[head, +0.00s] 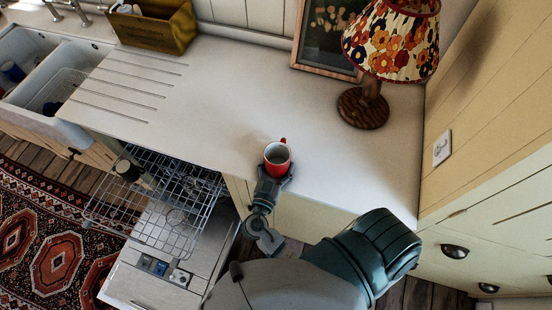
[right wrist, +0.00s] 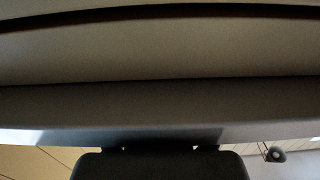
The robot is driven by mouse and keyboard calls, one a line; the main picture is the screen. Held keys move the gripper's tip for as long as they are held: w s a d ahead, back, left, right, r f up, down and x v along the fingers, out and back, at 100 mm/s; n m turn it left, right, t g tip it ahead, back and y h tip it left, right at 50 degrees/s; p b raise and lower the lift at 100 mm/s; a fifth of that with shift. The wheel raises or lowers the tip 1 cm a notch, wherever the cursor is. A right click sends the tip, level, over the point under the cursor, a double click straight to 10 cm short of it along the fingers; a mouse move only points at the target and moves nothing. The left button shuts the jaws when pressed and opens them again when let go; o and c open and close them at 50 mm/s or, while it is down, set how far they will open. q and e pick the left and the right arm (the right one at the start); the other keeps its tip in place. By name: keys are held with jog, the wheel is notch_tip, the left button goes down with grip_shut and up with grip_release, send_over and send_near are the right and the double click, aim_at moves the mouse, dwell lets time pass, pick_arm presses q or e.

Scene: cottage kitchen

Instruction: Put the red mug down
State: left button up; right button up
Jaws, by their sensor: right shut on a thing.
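The red mug (head: 277,160) with a pale inside is upright at the front edge of the white countertop (head: 215,105) in the head view. Its handle points to the back. My right gripper (head: 275,176) is shut on the mug from the front side. I cannot tell whether the mug's base touches the counter or is just above it. The right wrist view shows only blurred pale and dark bands and a dark part of my own, with no mug to make out. My left gripper is not in view.
A flowery lamp (head: 390,40) on a wooden base and a picture frame (head: 328,35) stand at the back right. A wooden box (head: 153,25) is at the back left, near the sink (head: 40,75). An open dishwasher rack (head: 160,205) sticks out below. The counter around the mug is clear.

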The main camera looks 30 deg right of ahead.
jog(key=shift+s+d, duration=0.2)
jog(key=shift+d, duration=0.35)
jog(key=shift+a, duration=0.95)
jog(key=o, duration=1.2)
jog(key=shift+c, duration=0.2)
jog(key=o, duration=0.3)
jog(key=shift+d, duration=0.2)
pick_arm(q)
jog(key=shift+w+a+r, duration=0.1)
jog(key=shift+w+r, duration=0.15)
pick_arm(e)
jog(key=shift+o, duration=0.2)
jog(key=shift+d, duration=0.3)
jog(key=shift+a, duration=0.1)
